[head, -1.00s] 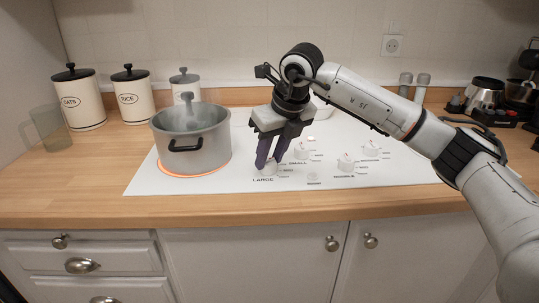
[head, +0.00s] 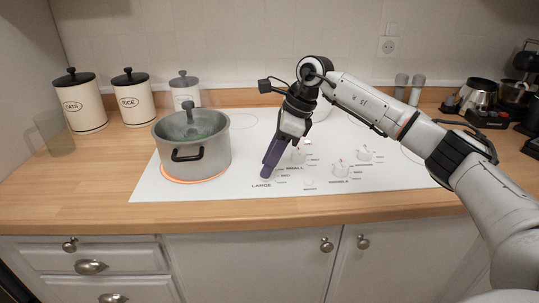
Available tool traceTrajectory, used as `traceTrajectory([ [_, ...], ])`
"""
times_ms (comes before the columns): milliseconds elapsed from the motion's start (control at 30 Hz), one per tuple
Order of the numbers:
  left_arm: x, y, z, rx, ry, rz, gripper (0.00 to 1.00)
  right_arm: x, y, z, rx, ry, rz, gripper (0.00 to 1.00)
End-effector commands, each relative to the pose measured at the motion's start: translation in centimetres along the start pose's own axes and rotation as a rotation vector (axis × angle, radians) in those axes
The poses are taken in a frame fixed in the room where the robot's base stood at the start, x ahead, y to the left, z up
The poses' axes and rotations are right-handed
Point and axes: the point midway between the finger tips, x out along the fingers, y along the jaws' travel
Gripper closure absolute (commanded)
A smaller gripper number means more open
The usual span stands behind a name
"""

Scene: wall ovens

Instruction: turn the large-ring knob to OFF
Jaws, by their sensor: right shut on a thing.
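My right gripper (head: 267,172) points down at the front of the white cooktop, just above the printed LARGE label (head: 261,184). Its purple fingers are shut on the large-ring knob, which they almost wholly hide, so I cannot read its setting. The large ring (head: 178,180) glows orange under a grey pot (head: 191,150) at the front left of the cooktop. My left gripper is not in view.
Other white knobs stand close by on the right, such as the small-ring knob (head: 298,156) and the middle knob (head: 341,170). Canisters (head: 132,97) and a clear glass (head: 55,134) stand at the left. The wooden counter front (head: 300,208) is clear.

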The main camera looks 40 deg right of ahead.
Motion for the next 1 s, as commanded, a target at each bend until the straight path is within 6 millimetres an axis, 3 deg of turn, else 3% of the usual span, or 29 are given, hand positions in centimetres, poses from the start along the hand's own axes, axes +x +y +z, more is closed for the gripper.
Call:
traceTrajectory([
  [333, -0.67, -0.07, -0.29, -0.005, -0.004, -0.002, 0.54, -0.04, -0.1, -0.03, -0.125, 0.003, 0.053, 0.93],
  [867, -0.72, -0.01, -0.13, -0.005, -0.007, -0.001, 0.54, 0.05, -0.1, -0.07, -0.148, 0.004, 0.06, 0.93],
  [900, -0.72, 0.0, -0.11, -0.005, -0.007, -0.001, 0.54, 0.05, -0.11, -0.07, -0.148, 0.004, 0.06, 0.65],
  [1000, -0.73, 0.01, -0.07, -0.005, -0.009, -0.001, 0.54, 0.04, -0.11, -0.06, -0.147, 0.003, 0.06, 0.51],
])
